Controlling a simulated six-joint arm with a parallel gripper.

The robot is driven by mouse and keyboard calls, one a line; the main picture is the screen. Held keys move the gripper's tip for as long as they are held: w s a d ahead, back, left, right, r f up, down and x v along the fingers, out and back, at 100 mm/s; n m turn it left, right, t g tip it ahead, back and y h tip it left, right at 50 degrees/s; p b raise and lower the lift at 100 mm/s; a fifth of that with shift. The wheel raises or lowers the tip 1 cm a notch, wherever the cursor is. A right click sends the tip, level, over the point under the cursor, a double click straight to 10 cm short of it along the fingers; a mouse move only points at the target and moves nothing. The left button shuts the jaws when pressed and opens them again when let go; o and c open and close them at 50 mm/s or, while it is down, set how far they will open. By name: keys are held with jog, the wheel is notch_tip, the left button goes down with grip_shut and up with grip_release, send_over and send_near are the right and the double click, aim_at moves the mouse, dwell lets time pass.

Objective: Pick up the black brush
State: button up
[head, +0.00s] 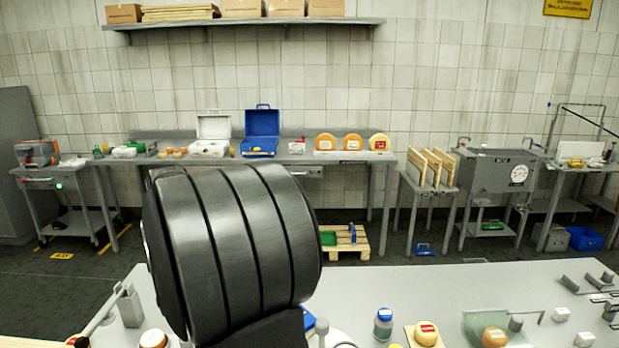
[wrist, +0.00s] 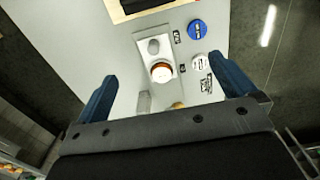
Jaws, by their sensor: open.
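I cannot make out a black brush in either view. My gripper (wrist: 162,68) shows in the wrist view as two blue fingers spread wide apart, with nothing between them. It is above a light grey table top, and its dark body hides the lower part of that view. Between the fingers, further off, a small orange-and-white round piece (wrist: 162,72) sits on a grey plate beside a grey knob (wrist: 153,47). In the head view my dark arm covers the centre left, and the gripper is hidden.
The near table (head: 370,290) holds a blue-capped jar (head: 383,325), a small cheese on a board (head: 426,334) and a cheese by a glass panel (head: 494,336). Small grey fittings crowd its right end. A blue round lid (wrist: 197,29) lies beyond the fingers. The table's middle back is clear.

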jog(key=shift+c, duration=0.4)
jog(key=c, duration=1.3)
jog(key=d+f+m, duration=0.1)
jog(key=f+m, duration=0.3)
jog(key=m, duration=0.2)
jog(key=d+f+m+h, duration=0.1)
jog(key=d+f+m, duration=0.1)
jog(key=f+m, duration=0.3)
jog(key=d+f+m+h, duration=0.1)
jog(key=d+f+m, duration=0.1)
jog(key=f+m, duration=0.3)
jog(key=shift+w+d+m, duration=0.15)
jog(key=shift+w+m, duration=0.1)
jog(key=shift+m, duration=0.75)
jog(key=shift+d+f, duration=0.25)
jog(key=shift+f, duration=0.55)
jog(key=shift+d+f, duration=0.25)
jog(key=shift+f, duration=0.55)
jog(key=shift+d+f, duration=0.25)
jog(key=shift+f, duration=0.55)
